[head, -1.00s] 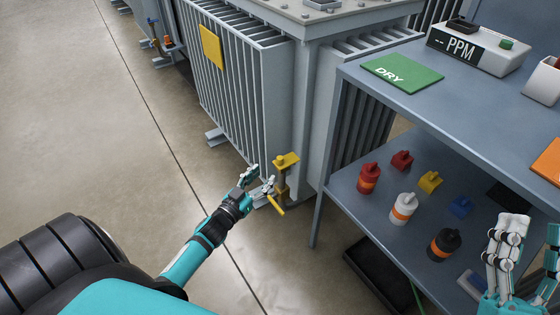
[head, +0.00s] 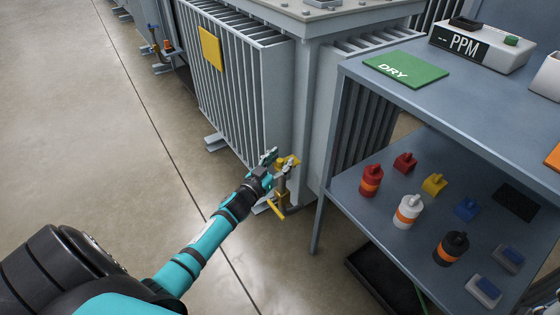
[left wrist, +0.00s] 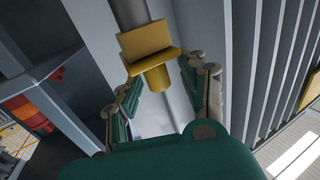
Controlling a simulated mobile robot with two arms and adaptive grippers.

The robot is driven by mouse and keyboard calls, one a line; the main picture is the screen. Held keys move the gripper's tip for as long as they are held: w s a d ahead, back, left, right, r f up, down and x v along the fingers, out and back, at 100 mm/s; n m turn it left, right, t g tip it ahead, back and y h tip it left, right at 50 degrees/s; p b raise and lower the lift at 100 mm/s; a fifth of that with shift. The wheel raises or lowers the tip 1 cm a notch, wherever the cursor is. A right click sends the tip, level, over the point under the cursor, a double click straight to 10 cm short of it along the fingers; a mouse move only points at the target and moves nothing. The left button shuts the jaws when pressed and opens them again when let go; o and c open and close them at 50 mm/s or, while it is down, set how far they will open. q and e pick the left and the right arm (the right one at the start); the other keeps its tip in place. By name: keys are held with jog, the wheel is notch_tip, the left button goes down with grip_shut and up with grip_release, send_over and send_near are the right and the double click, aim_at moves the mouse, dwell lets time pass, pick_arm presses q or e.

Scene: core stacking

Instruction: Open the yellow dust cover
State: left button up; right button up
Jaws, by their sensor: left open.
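In the left wrist view the cover (left wrist: 148,42) shows a flat flange and a short round part, close ahead of the open fingers (left wrist: 162,95), one on each side. I cannot tell whether a finger touches it. My right gripper is out of view.
The transformer's ribbed radiator (head: 235,90) stands just behind the valve. A grey shelf unit (head: 375,215) stands to the right, with several bottles and coloured caps on its lower shelf. A second valve (head: 163,48) is far left. The floor at left is clear.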

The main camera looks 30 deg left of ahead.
pick_arm(q)
jog(key=shift+c, duration=0.4)
grip_shut()
jog(key=shift+d+f, duration=0.1)
jog(key=shift+f, duration=0.2)
